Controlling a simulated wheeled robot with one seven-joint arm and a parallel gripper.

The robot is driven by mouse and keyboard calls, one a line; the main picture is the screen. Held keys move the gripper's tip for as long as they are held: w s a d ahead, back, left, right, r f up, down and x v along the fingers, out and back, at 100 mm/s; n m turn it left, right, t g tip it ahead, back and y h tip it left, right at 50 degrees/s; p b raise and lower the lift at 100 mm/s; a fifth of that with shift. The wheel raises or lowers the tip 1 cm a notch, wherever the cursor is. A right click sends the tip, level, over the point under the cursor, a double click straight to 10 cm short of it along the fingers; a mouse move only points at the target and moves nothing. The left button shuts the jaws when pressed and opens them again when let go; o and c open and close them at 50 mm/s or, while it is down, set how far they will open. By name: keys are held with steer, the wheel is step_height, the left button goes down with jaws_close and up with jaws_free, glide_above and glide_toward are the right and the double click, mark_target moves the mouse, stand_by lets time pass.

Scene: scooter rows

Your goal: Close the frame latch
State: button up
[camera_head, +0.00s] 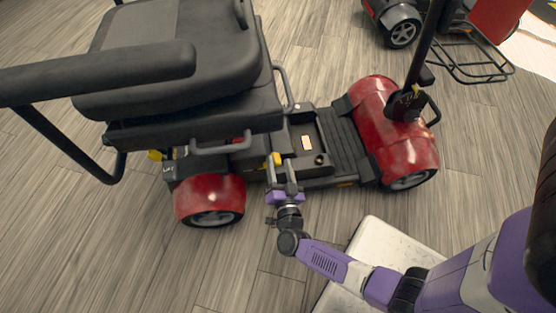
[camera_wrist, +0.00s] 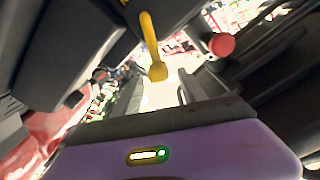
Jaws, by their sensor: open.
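A yellow lever (camera_head: 274,159), which looks like the frame latch, is on the near side of the red and black scooter (camera_head: 325,140), just below the seat. In the wrist view the yellow lever (camera_wrist: 152,45) hangs from a dark part of the frame and ends in a rounded tip. My gripper (camera_head: 281,172) is open and reaches in from the near side, with its fingers close to the lever. In the wrist view the lever's tip is ahead of my purple gripper body. I cannot tell whether a finger touches it.
The black seat (camera_head: 180,50) and its armrest (camera_head: 100,72) overhang on the left. A red rear wheel cover (camera_head: 209,196) is left of my gripper. A red round knob (camera_wrist: 221,45) is right of the lever. Another scooter (camera_head: 400,25) stands behind.

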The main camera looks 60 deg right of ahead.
steer(key=shift+x, duration=1.25)
jaws_close()
stand_by(0.5)
